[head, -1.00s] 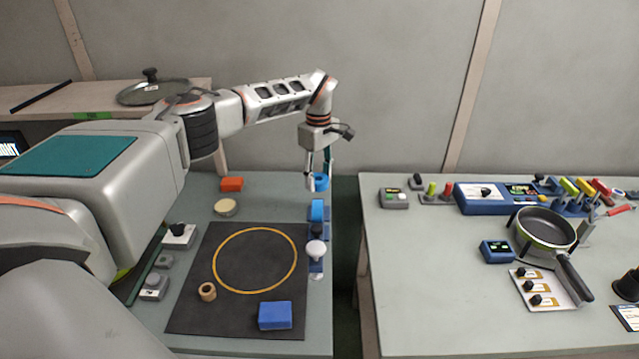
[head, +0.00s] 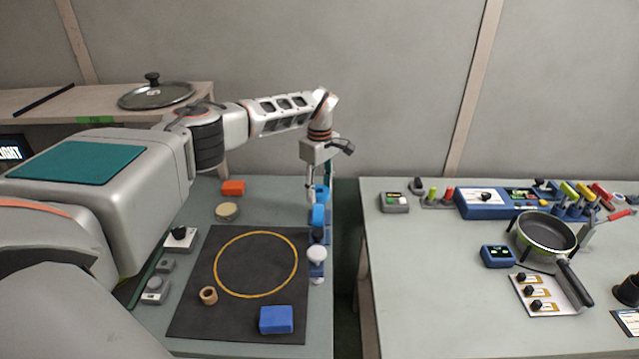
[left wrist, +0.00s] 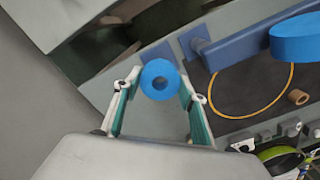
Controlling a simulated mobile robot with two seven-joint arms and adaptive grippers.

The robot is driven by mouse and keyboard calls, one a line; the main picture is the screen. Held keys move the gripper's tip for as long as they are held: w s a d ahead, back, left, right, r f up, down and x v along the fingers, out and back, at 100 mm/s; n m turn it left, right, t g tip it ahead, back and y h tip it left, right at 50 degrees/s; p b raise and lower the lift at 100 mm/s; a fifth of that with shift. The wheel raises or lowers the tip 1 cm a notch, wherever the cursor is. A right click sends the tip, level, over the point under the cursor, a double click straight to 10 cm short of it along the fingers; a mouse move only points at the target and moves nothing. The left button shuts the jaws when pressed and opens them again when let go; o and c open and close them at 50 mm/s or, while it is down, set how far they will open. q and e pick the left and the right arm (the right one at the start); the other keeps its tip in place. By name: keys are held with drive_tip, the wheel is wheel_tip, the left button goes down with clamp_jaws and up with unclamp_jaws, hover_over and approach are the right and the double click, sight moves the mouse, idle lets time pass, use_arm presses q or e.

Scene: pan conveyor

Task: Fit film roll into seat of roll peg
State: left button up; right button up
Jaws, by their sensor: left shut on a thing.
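The film roll appears to be the blue ring (head: 321,190) with a centre hole. It is also in the left wrist view (left wrist: 160,80), between the fingertips. My left gripper (head: 318,184) is shut on it above the bench's back right edge. Just below, in the head view, a blue rounded piece (head: 318,216) stands on the bench edge. The ring overlaps its top there; I cannot tell whether they touch. In the left wrist view a blue bar (left wrist: 240,38) and a large blue rounded piece (left wrist: 300,40) lie right of the ring. The peg's seat is not clearly visible.
A white knob (head: 316,254) stands in front of the blue piece. A black mat (head: 210,265) holds a blue block (head: 276,320) and a tan ring (head: 208,296). An orange block (head: 233,188) lies left of the gripper. A gap separates the right bench (head: 430,280).

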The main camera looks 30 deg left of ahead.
use_arm(q)
drive_tip(key=shift+f+b, duration=0.3)
drive_tip(key=shift+f, duration=1.15)
use_arm(e)
drive_tip(key=shift+w+a+r+t+y, duration=0.3)
drive_tip(key=shift+w+a+r, duration=0.2)
drive_tip(key=shift+a, duration=0.15)
drive_tip(key=shift+d+r, duration=0.15)
drive_tip(key=shift+r, duration=0.1)
use_arm(q)
drive_tip(key=shift+p, duration=0.5)
drive_tip(key=shift+c, duration=0.8)
use_arm(e)
drive_tip(key=shift+s+r, duration=0.1)
drive_tip(key=shift+r, duration=0.2)
use_arm(q)
drive_tip(key=shift+d+n, duration=0.15)
drive_tip(key=shift+n, duration=0.55)
use_arm(e)
drive_tip(key=shift+r, duration=0.15)
